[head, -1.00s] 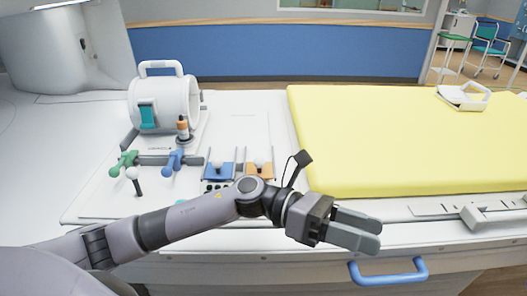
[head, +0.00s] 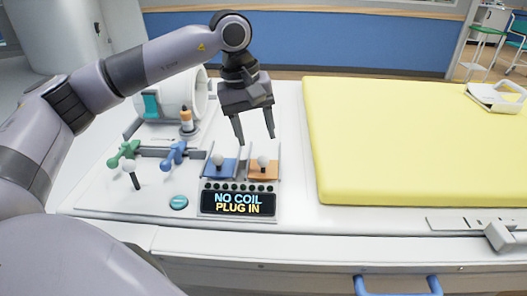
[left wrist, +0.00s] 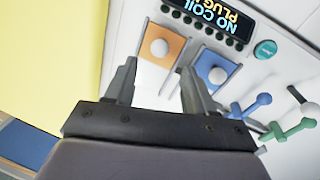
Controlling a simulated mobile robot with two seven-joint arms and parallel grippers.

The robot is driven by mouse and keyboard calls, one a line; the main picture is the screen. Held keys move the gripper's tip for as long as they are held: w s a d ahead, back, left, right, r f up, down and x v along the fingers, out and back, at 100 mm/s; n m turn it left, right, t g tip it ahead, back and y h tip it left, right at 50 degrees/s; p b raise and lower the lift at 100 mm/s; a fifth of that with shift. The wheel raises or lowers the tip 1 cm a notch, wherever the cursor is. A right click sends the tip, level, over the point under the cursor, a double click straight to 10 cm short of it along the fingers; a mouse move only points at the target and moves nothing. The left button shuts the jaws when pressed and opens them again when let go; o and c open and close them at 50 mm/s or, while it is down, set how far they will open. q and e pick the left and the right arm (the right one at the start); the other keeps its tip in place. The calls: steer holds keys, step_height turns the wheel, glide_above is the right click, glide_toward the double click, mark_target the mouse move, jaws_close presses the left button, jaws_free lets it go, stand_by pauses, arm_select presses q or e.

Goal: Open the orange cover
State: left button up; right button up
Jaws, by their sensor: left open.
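My left gripper (head: 254,140) is open and empty, pointing down above and behind the covers, closest to the orange one. In the left wrist view, the orange cover (left wrist: 147,50) shows between and beyond the open fingers (left wrist: 160,77), apart from them. The blue cover (left wrist: 215,72) is beside it on the right. My right gripper does not show.
A display (head: 238,203) reads "NO COIL PLUG IN". A green handle (head: 124,153), a blue handle (head: 174,153) and a white coil (head: 187,93) stand to the left. A yellow mattress (head: 410,140) lies to the right. A blue bar handle (head: 398,286) is at the front.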

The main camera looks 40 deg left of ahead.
mark_target(262, 156)
arm_select(q)
steer(key=shift+w+d+f, duration=0.1)
steer(key=shift+d+f, duration=0.05)
steer(key=shift+f, duration=0.9)
steer(key=shift+w+d+f, duration=0.15)
steer(key=shift+d+f, duration=0.05)
steer(key=shift+f, duration=0.8)
steer(key=shift+w+d+f, duration=0.1)
steer(key=shift+d+f, duration=0.05)
steer(key=shift+f, duration=0.9)
jaws_close()
